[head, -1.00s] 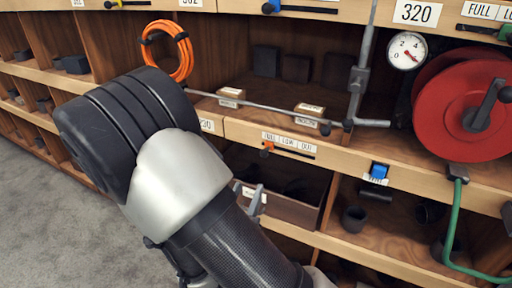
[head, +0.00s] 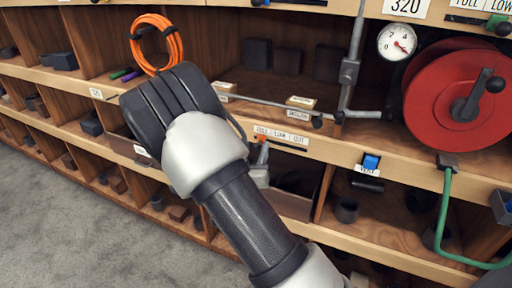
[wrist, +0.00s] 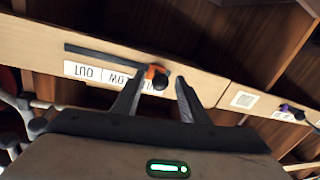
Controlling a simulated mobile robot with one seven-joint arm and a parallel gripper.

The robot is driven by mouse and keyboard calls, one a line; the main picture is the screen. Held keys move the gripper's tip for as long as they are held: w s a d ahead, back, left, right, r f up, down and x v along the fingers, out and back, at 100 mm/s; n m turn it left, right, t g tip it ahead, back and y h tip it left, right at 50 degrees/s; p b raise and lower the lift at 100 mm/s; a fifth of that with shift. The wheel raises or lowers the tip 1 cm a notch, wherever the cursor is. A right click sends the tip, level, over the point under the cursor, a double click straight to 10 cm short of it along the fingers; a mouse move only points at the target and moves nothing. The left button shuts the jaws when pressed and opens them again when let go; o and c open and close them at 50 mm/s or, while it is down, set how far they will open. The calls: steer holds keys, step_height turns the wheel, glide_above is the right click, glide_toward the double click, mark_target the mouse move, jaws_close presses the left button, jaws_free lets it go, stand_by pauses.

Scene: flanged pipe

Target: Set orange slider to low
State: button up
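In the head view my gripper (head: 262,160) is just below the slider, partly hidden by my arm.
A thin grey rod (head: 270,104) runs along the shelf above the slider. A blue switch (head: 371,161), a red reel (head: 455,100) and a green hose (head: 443,210) are to the right. An orange cable coil (head: 158,42) hangs upper left.

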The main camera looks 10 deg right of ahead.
steer(key=shift+w+d, duration=0.3)
steer(key=shift+w, duration=0.3)
jaws_close()
